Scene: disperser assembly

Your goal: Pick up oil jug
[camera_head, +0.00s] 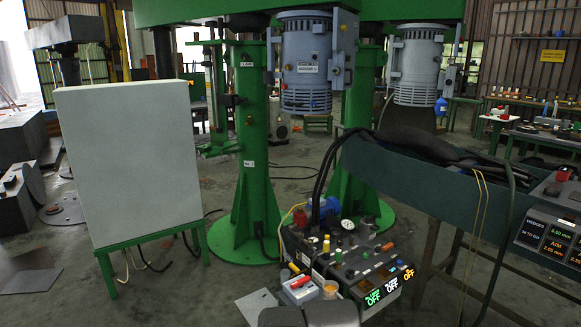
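I cannot make out an oil jug for certain in the head view. A small white object with a red top (499,112) stands on a small table at the back right, too small to identify. A blue rounded object (440,106) shows beside the right grey motor, and I cannot tell what it is. Dark rounded shapes at the bottom edge may be part of my own body. No gripper fingers can be made out.
A green machine column (253,150) with a grey motor (306,65) stands in the middle. A control console (350,255) with buttons and lit displays is close in front. A white panel (130,160) on a green stand is left. A long green-grey beam (420,185) spans the right.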

